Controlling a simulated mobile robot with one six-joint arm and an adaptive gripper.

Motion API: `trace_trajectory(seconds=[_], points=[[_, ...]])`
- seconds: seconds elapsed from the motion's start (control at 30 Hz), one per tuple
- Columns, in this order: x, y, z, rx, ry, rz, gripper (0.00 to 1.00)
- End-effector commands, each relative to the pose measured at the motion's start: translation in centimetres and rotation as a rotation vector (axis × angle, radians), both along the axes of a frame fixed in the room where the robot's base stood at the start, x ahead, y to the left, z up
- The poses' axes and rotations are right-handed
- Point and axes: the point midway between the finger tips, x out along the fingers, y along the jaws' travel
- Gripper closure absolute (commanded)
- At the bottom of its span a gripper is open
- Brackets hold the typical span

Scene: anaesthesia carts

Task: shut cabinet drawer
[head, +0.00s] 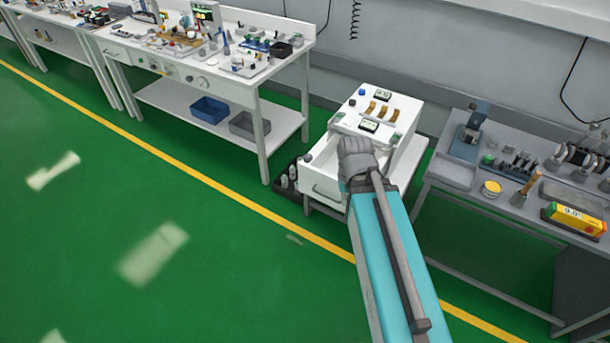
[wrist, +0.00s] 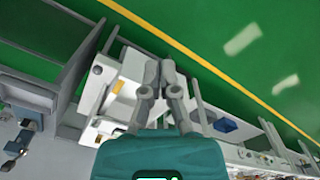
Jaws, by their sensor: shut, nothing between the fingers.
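The white cabinet (head: 408,140) stands by the wall, between a workbench and a grey table. Its drawer (head: 322,186) is pulled out toward the yellow floor line, its front panel and handle showing at the lower left. My gripper (head: 356,148) is over the right part of the open drawer and hides some of it. In the wrist view, my gripper (wrist: 160,72) has its two fingers close together with nothing between them. The white cabinet (wrist: 103,82) shows beside and behind the fingers there. Whether the fingers touch the drawer cannot be told.
A white workbench (head: 262,92) with tools and a blue bin (head: 210,109) below stands at the left. A grey table (head: 485,196) with tools and a yellow box (head: 573,220) is at the right. The green floor in front is clear.

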Motion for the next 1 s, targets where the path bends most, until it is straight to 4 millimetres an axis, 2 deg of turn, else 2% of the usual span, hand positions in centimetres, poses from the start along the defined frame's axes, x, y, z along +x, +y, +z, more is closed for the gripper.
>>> trace_trajectory(seconds=[0.3, 0.47, 0.67, 1.0], points=[[0.0, 0.0, -0.1, -0.001, 0.000, 0.001, 1.00], [0.3, 0.0, -0.7, -0.015, -0.005, 0.021, 1.00], [1.3, -0.7, -3.0, -0.077, -0.022, 0.094, 1.00], [4.7, -1.2, -8.7, -0.281, -0.059, 0.356, 1.00]])
